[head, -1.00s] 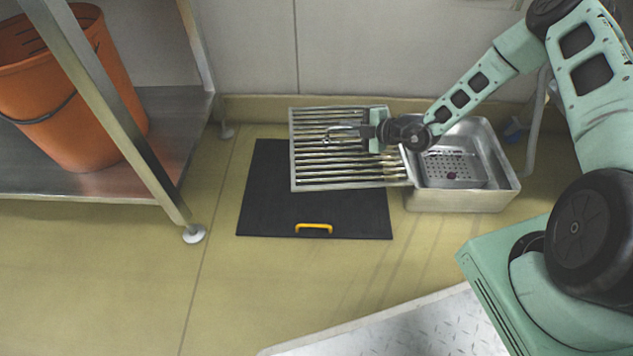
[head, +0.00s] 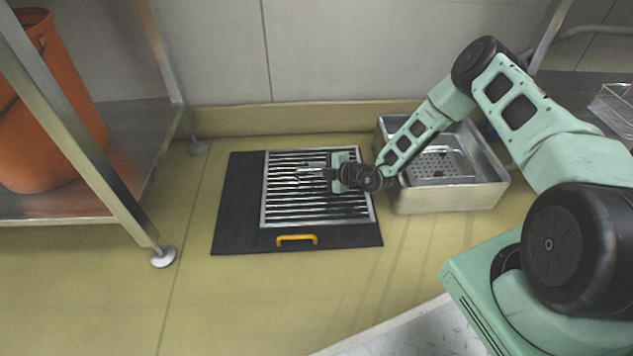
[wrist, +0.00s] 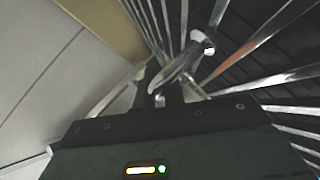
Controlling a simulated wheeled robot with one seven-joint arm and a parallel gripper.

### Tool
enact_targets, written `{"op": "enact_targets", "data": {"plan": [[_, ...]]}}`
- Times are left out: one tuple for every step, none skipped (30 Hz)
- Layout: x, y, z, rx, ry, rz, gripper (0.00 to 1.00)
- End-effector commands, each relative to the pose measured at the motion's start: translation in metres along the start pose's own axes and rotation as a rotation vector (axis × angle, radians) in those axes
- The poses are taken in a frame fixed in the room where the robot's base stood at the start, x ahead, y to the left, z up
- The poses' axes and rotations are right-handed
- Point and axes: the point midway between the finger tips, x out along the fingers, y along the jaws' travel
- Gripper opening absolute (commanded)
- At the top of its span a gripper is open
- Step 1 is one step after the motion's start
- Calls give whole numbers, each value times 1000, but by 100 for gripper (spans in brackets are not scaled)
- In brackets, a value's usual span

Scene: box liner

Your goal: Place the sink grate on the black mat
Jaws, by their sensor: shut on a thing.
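The sink grate (head: 300,212), a silver square frame with parallel bars, lies flat over the right part of the black mat (head: 238,200) in the head view. I cannot tell whether it rests fully on the mat. My gripper (head: 318,172) is over the upper middle of the grate, shut on its handle. In the wrist view the fingers (wrist: 170,92) close on the shiny handle (wrist: 188,62), with the bars (wrist: 275,35) fanning out behind. The mat has a yellow handle (head: 297,239) at its front edge.
A steel sink basin (head: 448,198) with a perforated tray (head: 440,165) inside stands right of the mat. A steel shelf (head: 120,205) with an orange bucket (head: 45,120) is at the left. The floor in front of the mat is clear.

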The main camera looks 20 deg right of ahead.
Motion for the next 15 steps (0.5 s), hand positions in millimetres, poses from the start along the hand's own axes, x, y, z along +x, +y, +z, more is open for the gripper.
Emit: {"op": "enact_targets", "data": {"plan": [[3,-4,2,-1,1,3,0],[4,-7,3,-1,1,3,0],[6,-12,5,-1,1,2,0],[8,-15,7,-1,2,2,0],[10,-19,8,-1,2,3,0],[12,-23,10,-2,2,3,0],[13,-26,12,-1,2,3,0],[14,-27,13,-1,2,3,0],[14,-28,13,-1,2,3,0],[14,-28,13,-1,2,3,0],[14,-28,13,-1,2,3,0],[14,-27,13,-1,2,3,0],[13,-26,13,-1,2,3,0],[13,-26,12,-1,2,3,0],[13,-26,12,-1,2,3,0]]}}
